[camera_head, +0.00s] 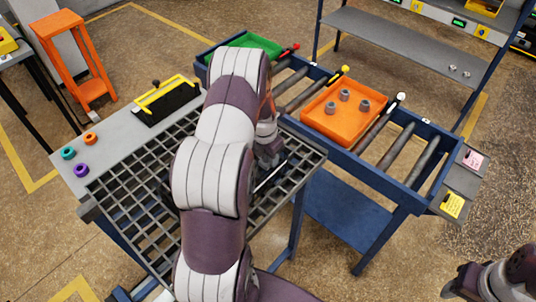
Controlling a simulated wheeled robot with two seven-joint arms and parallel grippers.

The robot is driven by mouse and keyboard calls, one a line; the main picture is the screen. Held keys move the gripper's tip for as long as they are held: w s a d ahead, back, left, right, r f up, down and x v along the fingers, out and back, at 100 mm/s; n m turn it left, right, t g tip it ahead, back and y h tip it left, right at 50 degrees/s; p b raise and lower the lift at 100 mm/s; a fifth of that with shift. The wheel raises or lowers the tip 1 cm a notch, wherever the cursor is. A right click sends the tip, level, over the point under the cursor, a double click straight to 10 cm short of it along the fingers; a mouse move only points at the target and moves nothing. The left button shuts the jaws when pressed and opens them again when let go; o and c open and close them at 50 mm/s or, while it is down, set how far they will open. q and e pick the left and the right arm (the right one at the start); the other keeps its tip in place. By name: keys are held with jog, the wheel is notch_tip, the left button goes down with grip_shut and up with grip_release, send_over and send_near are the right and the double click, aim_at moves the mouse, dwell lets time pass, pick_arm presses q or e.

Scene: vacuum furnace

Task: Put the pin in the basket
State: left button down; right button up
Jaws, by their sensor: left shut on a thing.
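My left arm reaches over a dark metal grid (122,190), which looks like the basket, and covers much of its middle. My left gripper (273,170) is over the right part of the grid, shut on a thin, pale rod that looks like the pin (268,180). The rod slants, and the arm and gripper hide part of it. I cannot tell whether it touches the grid. My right gripper (456,286) is at the bottom right corner, away from the table, partly cut off; its jaws do not show clearly.
Behind is a blue roller frame (400,196) with an orange tray (318,122) of several grey parts and a green tray (262,44). Coloured rings (81,169) and a black-yellow holder (166,101) sit on the grey tabletop (112,138). An orange stool (76,62) stands back left.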

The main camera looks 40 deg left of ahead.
pick_arm(q)
jog(key=shift+f, duration=0.5)
jog(key=shift+f, duration=0.15)
jog(key=c, duration=0.7)
grip_release()
